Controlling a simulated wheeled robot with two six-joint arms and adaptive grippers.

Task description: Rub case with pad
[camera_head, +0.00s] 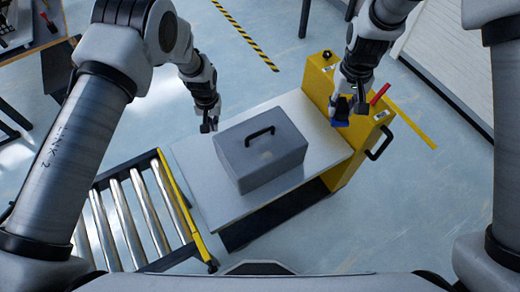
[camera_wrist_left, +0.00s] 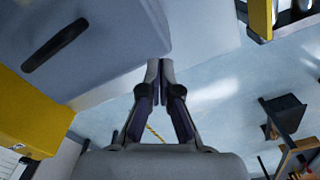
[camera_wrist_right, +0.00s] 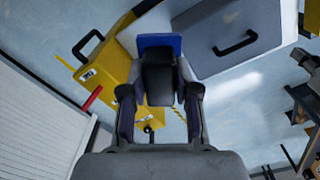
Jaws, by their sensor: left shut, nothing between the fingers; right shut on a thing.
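A grey case (camera_head: 240,160) with a black handle lies on the grey table top, with a paler smudge on its lid near the handle. It also shows in the left wrist view (camera_wrist_left: 100,30) and the right wrist view (camera_wrist_right: 225,20). My left gripper (camera_head: 208,127) is shut and empty, just beyond the case's far left edge; its fingertips (camera_wrist_left: 159,64) meet. My right gripper (camera_head: 341,112) is shut on a pad with a blue face (camera_wrist_right: 160,42) and a dark back. It holds the pad to the right of the case, apart from it, near the yellow end of the table.
The table (camera_head: 295,105) has bare room right of the case. A yellow cabinet (camera_head: 345,160) with a black handle and a red lever (camera_head: 380,93) stands at its right end. A roller conveyor (camera_head: 130,215) adjoins on the left.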

